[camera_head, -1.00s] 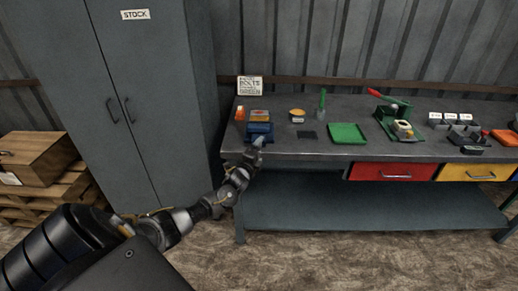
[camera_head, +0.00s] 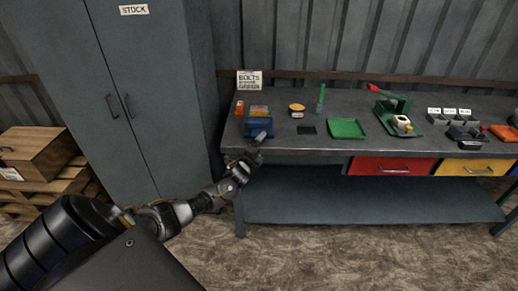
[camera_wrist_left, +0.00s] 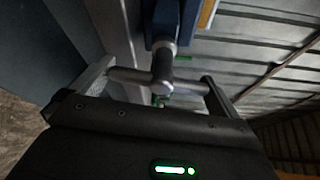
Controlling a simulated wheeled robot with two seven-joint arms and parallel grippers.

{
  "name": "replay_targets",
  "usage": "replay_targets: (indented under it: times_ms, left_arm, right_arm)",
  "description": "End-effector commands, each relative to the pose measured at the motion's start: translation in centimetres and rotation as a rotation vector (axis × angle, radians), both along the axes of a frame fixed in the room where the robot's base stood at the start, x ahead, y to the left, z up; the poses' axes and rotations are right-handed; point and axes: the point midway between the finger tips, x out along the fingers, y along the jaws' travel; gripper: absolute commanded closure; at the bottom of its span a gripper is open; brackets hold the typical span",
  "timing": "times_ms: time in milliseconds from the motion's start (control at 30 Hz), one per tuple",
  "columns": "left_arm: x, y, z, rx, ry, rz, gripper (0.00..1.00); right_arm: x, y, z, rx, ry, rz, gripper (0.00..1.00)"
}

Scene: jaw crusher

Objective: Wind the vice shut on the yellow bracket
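The blue vice (camera_head: 259,127) stands at the left front of the workbench. A yellow-orange piece (camera_head: 259,111), probably the bracket, shows at its top; whether the jaws touch it is too small to tell. My left gripper (camera_head: 260,138) is at the vice's front. In the left wrist view, the vice's grey T-shaped handle (camera_wrist_left: 163,85) lies between the fingers of my left gripper (camera_wrist_left: 160,76). The crossbar spans the gap, and its ends appear to meet both fingers. The blue vice body (camera_wrist_left: 172,28) shows beyond. My right gripper is out of view.
The grey workbench (camera_head: 300,150) also holds a dark pad (camera_head: 307,130), a green tray (camera_head: 346,128), a green press with a red lever (camera_head: 393,110) and grey bins (camera_head: 462,130). A grey cabinet (camera_head: 150,110) stands close on the left, with wooden crates (camera_head: 35,155) beyond.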

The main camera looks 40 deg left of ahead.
Motion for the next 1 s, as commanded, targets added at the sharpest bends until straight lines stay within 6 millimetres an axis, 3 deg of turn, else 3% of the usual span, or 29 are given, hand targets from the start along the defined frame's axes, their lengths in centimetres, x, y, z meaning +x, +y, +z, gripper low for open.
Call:
replay_targets:
  times_ms: [267, 700, 1000]
  left_arm:
    - [-1.1, -0.1, 0.0, 0.001, 0.001, 0.002, 0.00]
    - [-8.4, -2.3, 0.5, 0.001, 0.001, -0.001, 0.00]
    - [-10.3, -2.8, 0.7, 0.001, 0.000, 0.000, 0.00]
  right_arm:
    - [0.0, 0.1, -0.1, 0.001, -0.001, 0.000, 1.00]
    - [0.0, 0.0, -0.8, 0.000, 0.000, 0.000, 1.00]
    - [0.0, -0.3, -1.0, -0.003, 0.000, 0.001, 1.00]
